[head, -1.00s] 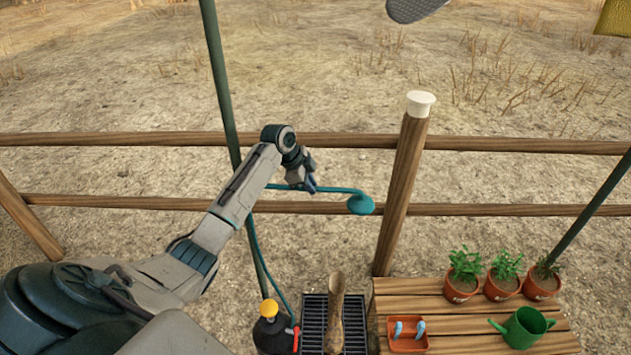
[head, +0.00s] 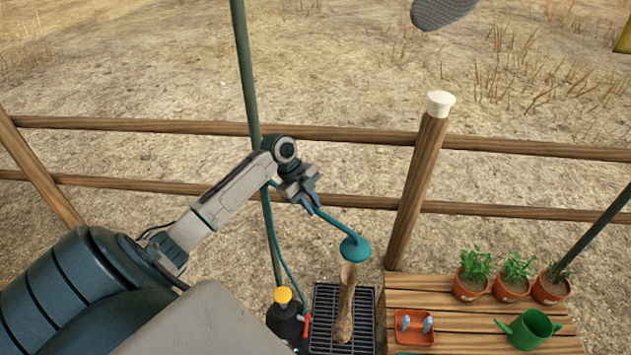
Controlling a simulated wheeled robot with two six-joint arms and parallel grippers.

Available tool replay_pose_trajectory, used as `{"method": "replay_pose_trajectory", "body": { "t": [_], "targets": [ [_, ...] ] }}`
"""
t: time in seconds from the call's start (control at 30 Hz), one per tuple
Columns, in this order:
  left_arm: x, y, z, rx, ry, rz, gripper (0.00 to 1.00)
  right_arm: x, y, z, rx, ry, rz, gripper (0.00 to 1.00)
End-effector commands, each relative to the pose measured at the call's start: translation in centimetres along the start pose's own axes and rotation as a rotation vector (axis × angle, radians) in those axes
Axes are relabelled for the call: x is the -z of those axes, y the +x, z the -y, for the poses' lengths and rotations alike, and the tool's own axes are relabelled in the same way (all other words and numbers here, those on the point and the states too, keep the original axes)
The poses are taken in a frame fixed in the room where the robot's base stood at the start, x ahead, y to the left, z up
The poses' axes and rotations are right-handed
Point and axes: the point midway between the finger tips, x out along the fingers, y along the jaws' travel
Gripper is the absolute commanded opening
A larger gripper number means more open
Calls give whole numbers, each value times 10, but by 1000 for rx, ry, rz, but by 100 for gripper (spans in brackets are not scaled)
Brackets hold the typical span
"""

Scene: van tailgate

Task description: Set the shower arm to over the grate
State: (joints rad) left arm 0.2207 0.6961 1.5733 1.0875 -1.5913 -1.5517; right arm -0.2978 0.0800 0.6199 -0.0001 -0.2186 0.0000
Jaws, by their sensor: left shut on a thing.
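The teal shower arm (head: 337,225) reaches out from a dark green pole (head: 247,85) and ends in a round teal shower head (head: 355,248). My left gripper (head: 311,204) is shut on the shower arm between the pole and the head. The black grate (head: 325,300) lies on the ground below. A tall brown boot-like thing (head: 345,305) stands on it. In the picture the shower head is just above the top of this thing, over the far right part of the grate. The height gap is hard to tell. My right gripper is not in view.
A black bottle with a yellow cap (head: 285,318) stands left of the grate. A wooden bench (head: 455,310) on the right holds potted plants (head: 515,275), a green watering can (head: 530,329) and an orange tray (head: 413,338). A wooden fence (head: 420,185) runs behind.

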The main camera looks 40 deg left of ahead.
Motion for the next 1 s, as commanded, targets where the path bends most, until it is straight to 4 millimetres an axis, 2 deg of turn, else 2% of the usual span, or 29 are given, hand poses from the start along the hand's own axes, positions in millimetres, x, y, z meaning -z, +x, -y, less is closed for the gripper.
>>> {"method": "replay_pose_trajectory", "body": {
  "t": [0.4, 0.43, 0.53, 0.87, 1.0],
  "targets": [
    [0, -1, -2, -3, 8, -2, 0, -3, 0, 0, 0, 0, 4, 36],
    [0, -1, -2, -3, 8, -2, 18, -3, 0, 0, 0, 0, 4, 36],
    [0, -1, -2, -3, 8, -2, 37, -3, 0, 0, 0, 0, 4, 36],
    [0, -3, -2, -3, 8, 0, 38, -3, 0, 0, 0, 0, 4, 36],
    [-2, -17, -1, -2, 10, 2, 38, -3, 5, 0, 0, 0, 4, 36]
  ]
}}
